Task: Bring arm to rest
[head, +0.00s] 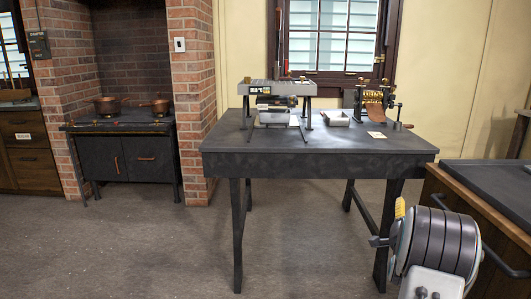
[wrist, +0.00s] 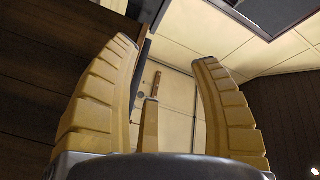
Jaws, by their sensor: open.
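In the head view my arm is at the lower right, beside the dark wooden cabinet. A small yellow piece of the gripper (head: 400,208) shows there; the fingertips are mostly hidden behind the arm.
A dark table (head: 320,160) stands ahead with a roller machine (head: 278,100), a small grey tray (head: 335,118) and a brass-roller device (head: 374,100). A wooden cabinet (head: 450,205) is close on the right. A stove (head: 125,155) stands at the left. The floor at front left is clear.

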